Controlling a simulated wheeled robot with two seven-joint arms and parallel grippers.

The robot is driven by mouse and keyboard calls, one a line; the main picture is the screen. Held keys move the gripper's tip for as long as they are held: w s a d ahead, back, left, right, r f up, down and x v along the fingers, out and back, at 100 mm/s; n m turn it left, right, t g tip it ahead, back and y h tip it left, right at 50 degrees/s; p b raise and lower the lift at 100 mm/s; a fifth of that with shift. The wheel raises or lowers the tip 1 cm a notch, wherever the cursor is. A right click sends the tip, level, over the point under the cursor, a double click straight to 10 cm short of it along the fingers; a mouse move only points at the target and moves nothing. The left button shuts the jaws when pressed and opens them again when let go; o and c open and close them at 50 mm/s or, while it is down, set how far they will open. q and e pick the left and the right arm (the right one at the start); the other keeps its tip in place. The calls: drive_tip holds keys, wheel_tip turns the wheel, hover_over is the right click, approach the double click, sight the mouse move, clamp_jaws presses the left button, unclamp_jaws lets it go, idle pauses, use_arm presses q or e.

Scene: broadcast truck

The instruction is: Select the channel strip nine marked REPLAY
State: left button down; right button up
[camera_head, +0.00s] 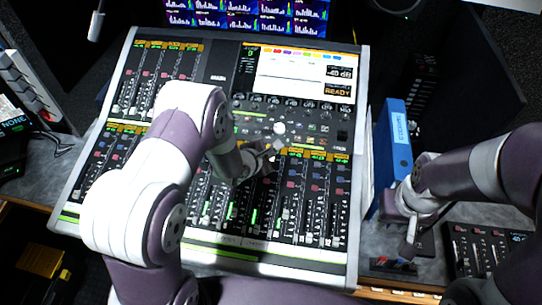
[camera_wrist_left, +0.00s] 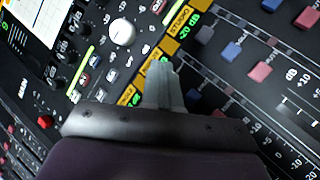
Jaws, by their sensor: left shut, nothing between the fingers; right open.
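The mixing console (camera_head: 355,215) has banks of channel strips with faders, coloured buttons and yellow labels. My left gripper (camera_head: 272,147) is shut and empty over the top of the lower right strip bank (camera_head: 312,190). In the left wrist view, its closed fingertips (camera_wrist_left: 160,68) are close to a yellow label (camera_wrist_left: 150,72) that they partly cover; I cannot read it surely. A label reading STUDIO (camera_wrist_left: 179,20) is just beyond it. Contact with the panel cannot be told. My right gripper (camera_head: 407,250) is open, right of the console.
A white round knob (camera_wrist_left: 122,32) stands near the left fingertips. The console screen (camera_head: 303,70) reads READY. A blue binder (camera_head: 392,150) stands right of the console. A small control panel (camera_head: 480,247) lies at the lower right. My left arm hides part of the left strips.

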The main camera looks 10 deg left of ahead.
wheel_tip(320, 180, up, 5)
drive_tip(key=p, duration=0.5)
idle(0.7)
